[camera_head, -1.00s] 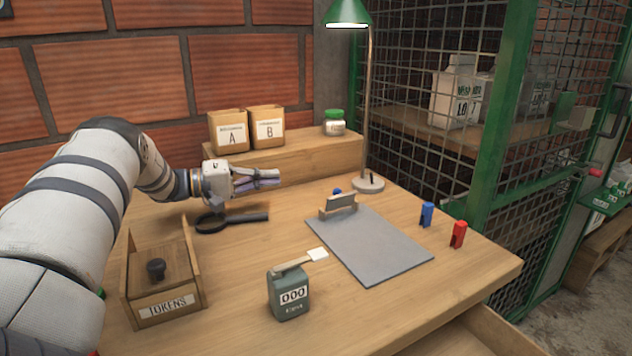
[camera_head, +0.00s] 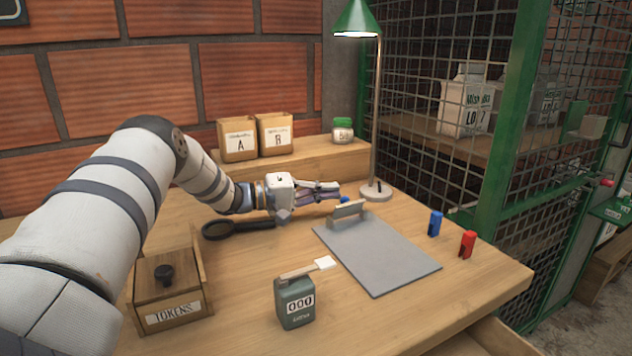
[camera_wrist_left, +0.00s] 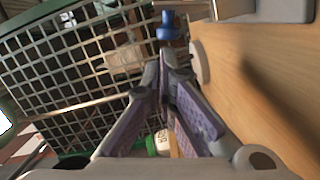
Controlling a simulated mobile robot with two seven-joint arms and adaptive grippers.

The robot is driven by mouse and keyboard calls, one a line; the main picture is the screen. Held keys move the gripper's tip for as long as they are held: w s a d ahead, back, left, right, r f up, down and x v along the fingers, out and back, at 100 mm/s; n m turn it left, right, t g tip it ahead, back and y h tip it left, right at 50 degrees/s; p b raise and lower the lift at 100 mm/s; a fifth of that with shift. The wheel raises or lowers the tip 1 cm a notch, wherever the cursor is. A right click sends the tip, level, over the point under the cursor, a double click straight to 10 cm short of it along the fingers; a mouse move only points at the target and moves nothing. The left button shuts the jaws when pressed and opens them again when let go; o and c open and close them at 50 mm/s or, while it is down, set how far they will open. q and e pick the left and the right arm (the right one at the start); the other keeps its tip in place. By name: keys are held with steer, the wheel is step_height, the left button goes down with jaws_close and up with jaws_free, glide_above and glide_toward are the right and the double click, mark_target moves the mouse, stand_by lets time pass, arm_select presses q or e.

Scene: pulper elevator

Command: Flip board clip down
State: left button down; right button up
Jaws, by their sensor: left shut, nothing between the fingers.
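The grey board (camera_head: 385,262) lies flat on the wooden table. Its metal clip (camera_head: 348,212) is at the far-left edge of the board, with its plate standing up. A small blue knob (camera_head: 345,200) shows just behind the clip; it also shows in the left wrist view (camera_wrist_left: 166,27). My left gripper (camera_head: 336,188) is shut and empty, slightly above and left of the clip, apart from it as far as I can tell. In the left wrist view its fingertips (camera_wrist_left: 166,62) meet below the blue knob, and a corner of the board (camera_wrist_left: 280,8) shows at upper right. My right gripper is out of view.
The lamp base (camera_head: 376,192) stands right of my left gripper. A magnifier (camera_head: 222,230) lies under my arm. Wire mesh rises behind.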

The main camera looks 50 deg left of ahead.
arm_select(q)
steer(key=shift+f, duration=0.15)
steer(key=shift+d, duration=0.1)
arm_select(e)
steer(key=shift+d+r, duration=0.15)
arm_select(q)
steer(key=shift+d+r+m, duration=0.15)
steer(key=shift+r+m, duration=0.1)
steer(key=shift+m, duration=0.15)
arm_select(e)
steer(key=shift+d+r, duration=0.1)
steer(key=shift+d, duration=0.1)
arm_select(q)
steer(key=shift+s+d+r+m+p, duration=0.1)
steer(key=shift+d+r+m+p, duration=0.05)
steer(key=shift+m+p, duration=0.2)
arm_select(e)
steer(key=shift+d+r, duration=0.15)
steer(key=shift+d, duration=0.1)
